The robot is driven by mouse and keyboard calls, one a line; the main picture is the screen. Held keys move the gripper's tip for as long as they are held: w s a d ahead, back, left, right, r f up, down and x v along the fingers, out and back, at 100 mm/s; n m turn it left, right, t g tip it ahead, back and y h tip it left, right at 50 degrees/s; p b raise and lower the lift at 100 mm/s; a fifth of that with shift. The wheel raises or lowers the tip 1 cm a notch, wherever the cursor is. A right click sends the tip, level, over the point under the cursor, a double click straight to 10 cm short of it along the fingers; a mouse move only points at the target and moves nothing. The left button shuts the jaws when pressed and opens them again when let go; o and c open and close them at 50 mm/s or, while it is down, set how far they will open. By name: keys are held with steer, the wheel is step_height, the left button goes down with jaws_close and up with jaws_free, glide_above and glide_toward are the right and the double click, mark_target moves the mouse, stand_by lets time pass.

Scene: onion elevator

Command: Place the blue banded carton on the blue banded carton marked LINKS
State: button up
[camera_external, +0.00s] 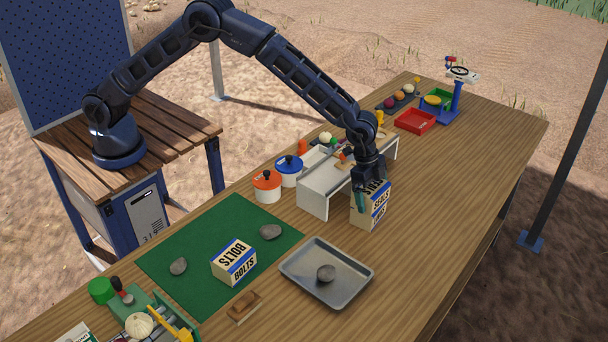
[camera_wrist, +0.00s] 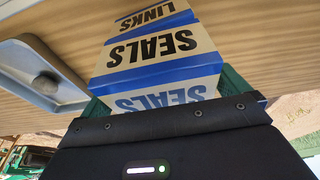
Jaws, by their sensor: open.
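The blue banded carton marked SEALS (camera_external: 379,201) stands on the blue banded carton marked LINKS (camera_external: 377,216), beside the white bench-like stand. In the wrist view, the SEALS carton (camera_wrist: 150,48) shows its label, with the LINKS carton (camera_wrist: 150,14) directly beyond it; the two look roughly aligned and touching. My gripper (camera_external: 370,190) is open, pointing down, with its teal fingers on either side of the SEALS carton. The fingers and palm hide part of its top. Another blue banded carton, marked BOLTS (camera_external: 234,262), stands on the green mat.
A grey metal tray (camera_external: 346,290) holding a stone lies nearer the camera. The white stand (camera_external: 314,196) is close on the left of the cartons. Orange and blue lidded pots (camera_external: 267,188) stand beyond the mat (camera_external: 200,240). The table right of the cartons is clear.

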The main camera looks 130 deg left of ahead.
steer(key=v, duration=1.2)
steer(key=shift+d+r, duration=0.1)
steer(key=shift+r, duration=0.15)
steer(key=s+d+r, duration=1)
steer(key=d+r, duration=0.2)
steer(key=r, duration=0.3)
steer(key=s+d+r, duration=0.4)
steer(key=s+d, duration=0.1)
steer(key=s, duration=0.2)
steer(key=s+d+r, duration=0.4)
steer(key=s+d, duration=0.2)
steer(key=s, duration=0.2)
steer(key=s+d+f, duration=0.1)
steer(key=s+d, duration=0.2)
steer(key=s, duration=0.8)
steer(key=s+d+f+t, duration=0.1)
steer(key=s+d, duration=0.3)
steer(key=s, duration=0.7)
steer(key=s+d+f, duration=0.1)
steer(key=s+d, duration=0.2)
steer(key=s, duration=0.8)
steer(key=shift+d, duration=0.15)
